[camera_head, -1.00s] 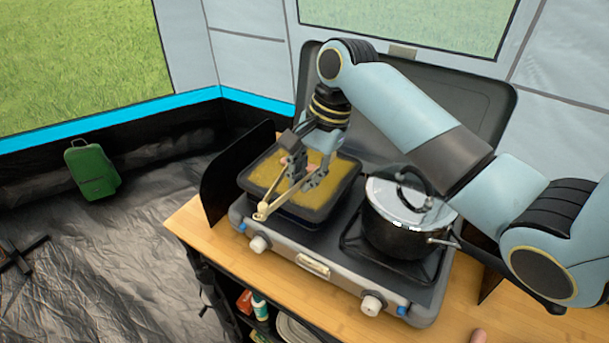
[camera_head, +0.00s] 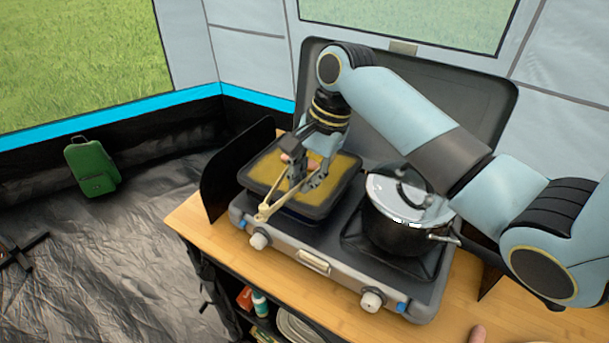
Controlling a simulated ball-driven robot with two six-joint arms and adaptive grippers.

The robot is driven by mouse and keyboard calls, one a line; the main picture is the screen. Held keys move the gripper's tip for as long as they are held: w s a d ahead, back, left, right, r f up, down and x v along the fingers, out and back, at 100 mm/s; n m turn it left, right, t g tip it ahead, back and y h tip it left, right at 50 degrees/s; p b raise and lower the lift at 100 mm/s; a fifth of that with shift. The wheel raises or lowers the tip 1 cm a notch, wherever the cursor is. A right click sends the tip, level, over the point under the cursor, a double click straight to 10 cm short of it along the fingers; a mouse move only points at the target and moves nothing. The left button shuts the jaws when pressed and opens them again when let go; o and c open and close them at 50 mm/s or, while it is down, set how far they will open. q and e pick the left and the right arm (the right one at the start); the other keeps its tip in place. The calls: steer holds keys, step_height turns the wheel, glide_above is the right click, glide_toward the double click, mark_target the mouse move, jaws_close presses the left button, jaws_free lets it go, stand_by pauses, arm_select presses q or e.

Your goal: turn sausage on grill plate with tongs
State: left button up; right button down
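The grill plate (camera_head: 333,197) is a dark square pan with a yellowish cooking surface, on the left burner of the stove. My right gripper (camera_head: 307,183) reaches down over it from the right. Its fingers are closed around the pale tongs (camera_head: 276,206), whose bent end sticks out over the plate's front left edge. A pinkish sausage (camera_head: 313,163) shows partly behind the gripper, above or on the plate. The gripper hides much of it, and I cannot tell whether the tongs' tips touch it. My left gripper is not in view.
A lidded pot (camera_head: 396,222) stands on the right burner, close under my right arm. The stove (camera_head: 315,262) has a raised lid behind and a dark side shield at left. Another pinkish piece (camera_head: 478,334) lies at the counter's front edge. The wooden counter (camera_head: 190,222) is bare at left.

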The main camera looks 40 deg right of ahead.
steer(key=shift+f, duration=0.9)
steer(key=shift+s+a, duration=0.4)
steer(key=shift+a, duration=0.25)
steer(key=shift+s+a, duration=0.35)
steer(key=shift+a, duration=0.3)
stand_by(1.8)
step_height(320, 180, up, 7)
stand_by(0.9)
